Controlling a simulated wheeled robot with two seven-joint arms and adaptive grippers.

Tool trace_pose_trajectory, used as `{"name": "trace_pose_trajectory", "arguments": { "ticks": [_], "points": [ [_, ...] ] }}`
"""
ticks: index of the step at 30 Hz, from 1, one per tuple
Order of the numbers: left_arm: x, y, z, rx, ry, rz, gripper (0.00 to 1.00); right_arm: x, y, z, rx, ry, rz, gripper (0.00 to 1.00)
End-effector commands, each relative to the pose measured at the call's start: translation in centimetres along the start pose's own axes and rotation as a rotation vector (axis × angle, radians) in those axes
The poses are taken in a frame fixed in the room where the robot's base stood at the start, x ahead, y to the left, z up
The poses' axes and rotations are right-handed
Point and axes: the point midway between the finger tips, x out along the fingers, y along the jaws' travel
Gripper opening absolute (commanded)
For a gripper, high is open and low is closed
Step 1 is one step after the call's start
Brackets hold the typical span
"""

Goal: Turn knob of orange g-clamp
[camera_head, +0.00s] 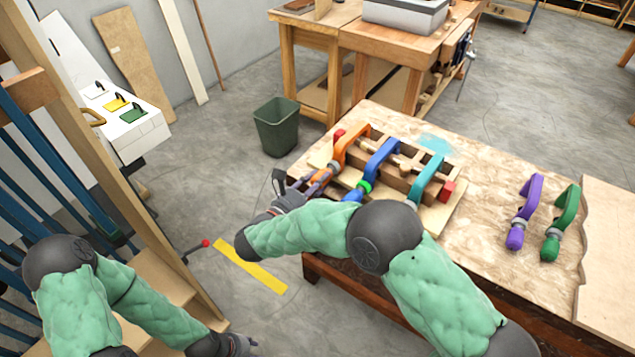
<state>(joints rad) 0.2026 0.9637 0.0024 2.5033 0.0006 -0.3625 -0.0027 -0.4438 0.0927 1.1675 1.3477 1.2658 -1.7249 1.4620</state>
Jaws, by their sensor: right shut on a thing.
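The orange g-clamp (349,146) stands at the left end of the bent lamination form (395,168) on the workbench. Its knob points toward me, and my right gripper (308,187) is shut on it. The gripper's fingers hide part of the knob. A blue g-clamp (381,155) and a teal g-clamp (427,176) sit to the right on the same form. My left gripper (237,346) hangs low at the bottom of the view, away from the bench, and its fingers are too unclear to read.
A purple clamp (525,208) and a green clamp (564,222) lie on the right of the workbench (480,165). A green bin (277,127) stands on the floor behind. A wooden post (110,165) and steps are near my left arm.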

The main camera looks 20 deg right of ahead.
Motion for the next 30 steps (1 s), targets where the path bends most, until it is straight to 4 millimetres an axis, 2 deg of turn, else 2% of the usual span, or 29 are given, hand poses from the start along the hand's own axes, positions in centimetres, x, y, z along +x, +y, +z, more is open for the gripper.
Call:
{"name": "trace_pose_trajectory", "arguments": {
  "ticks": [30],
  "points": [
    [0.01, 0.00, 0.00, 0.000, 0.000, 0.000, 0.40, 0.17, 0.06, -0.04, 0.964, 0.003, -0.002, 0.03]
  ]
}}
